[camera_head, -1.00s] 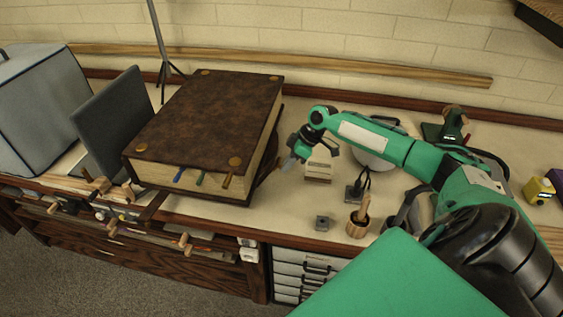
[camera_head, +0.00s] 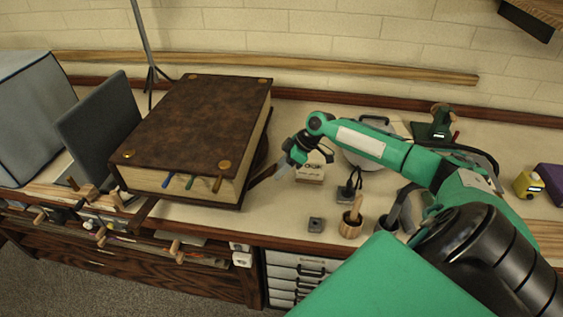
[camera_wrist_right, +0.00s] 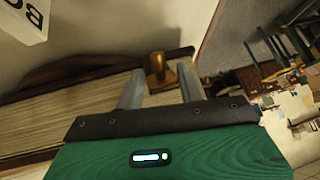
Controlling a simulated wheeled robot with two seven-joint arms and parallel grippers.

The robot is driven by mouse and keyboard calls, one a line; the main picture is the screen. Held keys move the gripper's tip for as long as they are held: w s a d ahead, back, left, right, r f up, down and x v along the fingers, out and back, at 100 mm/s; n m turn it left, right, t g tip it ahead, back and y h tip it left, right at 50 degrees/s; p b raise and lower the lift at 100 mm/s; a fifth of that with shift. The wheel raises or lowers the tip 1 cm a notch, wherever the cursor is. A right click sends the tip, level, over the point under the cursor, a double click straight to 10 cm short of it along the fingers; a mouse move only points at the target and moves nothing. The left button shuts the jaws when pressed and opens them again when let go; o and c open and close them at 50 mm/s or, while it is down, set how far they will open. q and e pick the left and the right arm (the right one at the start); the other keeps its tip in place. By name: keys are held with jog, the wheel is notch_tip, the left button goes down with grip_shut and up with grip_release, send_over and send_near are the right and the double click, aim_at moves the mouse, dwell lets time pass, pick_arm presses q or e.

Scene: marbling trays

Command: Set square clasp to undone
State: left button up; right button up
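A large brown book (camera_head: 200,115) with brass corner studs lies closed on the bench. A brown strap-like piece (camera_head: 262,176) sticks out at its right side, near my right gripper (camera_head: 282,168). In the right wrist view, a small brass block (camera_wrist_right: 157,74), apparently the square clasp, sits at the edge of the book's cover beside the page edges (camera_wrist_right: 65,115). My right gripper (camera_wrist_right: 160,88) is open, with its two fingers apart on either side of the brass block in that view. I cannot tell whether they touch it, or whether the clasp is fastened. My left gripper is out of view.
A small pale labelled box (camera_head: 310,174) stands just right of my right gripper. Several bench items, including a wooden cup (camera_head: 351,226) and a small grey block (camera_head: 316,225), stand nearer the front edge. A grey panel (camera_head: 98,125) stands left of the book.

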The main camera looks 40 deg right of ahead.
jog(key=b+v, duration=0.3)
jog(key=v, duration=1)
jog(key=shift+d+r, duration=0.2)
jog(key=shift+r, duration=0.1)
jog(key=shift+s, duration=0.15)
